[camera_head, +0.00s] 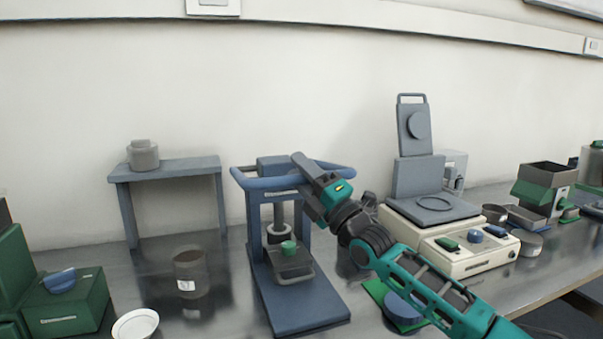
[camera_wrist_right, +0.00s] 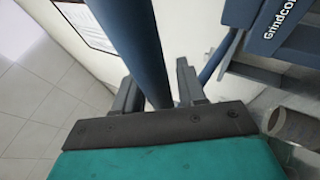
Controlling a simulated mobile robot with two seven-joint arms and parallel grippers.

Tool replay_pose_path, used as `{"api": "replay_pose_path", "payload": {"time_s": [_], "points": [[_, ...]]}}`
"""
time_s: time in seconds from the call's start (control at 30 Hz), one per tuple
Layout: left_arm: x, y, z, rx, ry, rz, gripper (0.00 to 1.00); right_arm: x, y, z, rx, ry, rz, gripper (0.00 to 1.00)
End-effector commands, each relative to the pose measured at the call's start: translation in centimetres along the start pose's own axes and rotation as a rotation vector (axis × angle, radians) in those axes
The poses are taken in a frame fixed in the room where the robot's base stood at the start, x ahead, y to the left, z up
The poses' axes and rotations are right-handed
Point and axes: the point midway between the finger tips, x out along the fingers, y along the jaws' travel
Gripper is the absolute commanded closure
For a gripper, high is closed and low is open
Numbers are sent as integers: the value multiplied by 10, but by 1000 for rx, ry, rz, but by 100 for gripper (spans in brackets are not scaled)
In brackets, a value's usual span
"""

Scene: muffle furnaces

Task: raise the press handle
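The press (camera_head: 300,290) is a blue frame on a flat base, standing in the middle of the bench. Its handle (camera_head: 262,183) is a rounded blue bar across the top of the frame. Under it, a green-topped piece (camera_head: 289,247) sits on a dark block below the press column. My right gripper (camera_head: 305,168) reaches the handle's right part from the right. In the right wrist view the blue handle bar (camera_wrist_right: 137,45) runs between the two spread fingers (camera_wrist_right: 160,95), with a thin gap beside the right finger. My left gripper is out of view.
A small blue-grey stand (camera_head: 180,165) with a grey weight is to the left. A brown-grey jar (camera_head: 189,268) and a white dish (camera_head: 135,325) stand left of the press. A cream instrument with a raised lid (camera_head: 460,255) is to the right, near my right arm.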

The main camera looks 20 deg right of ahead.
Motion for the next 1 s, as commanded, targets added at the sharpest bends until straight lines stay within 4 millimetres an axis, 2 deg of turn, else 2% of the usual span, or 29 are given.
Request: {"api": "replay_pose_path", "payload": {"time_s": [0.07, 0.4, 0.8, 1.0], "points": [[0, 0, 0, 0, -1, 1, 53, 0, 0, 0, 0, 0, 0, 68], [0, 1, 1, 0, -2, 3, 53, 0, 0, 0, 0, 0, 0, 100], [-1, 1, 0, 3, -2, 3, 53, 1, 1, 1, 0, 0, 0, 100], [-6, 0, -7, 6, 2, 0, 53, 13, 9, 6, -2, -1, 2, 100]]}}
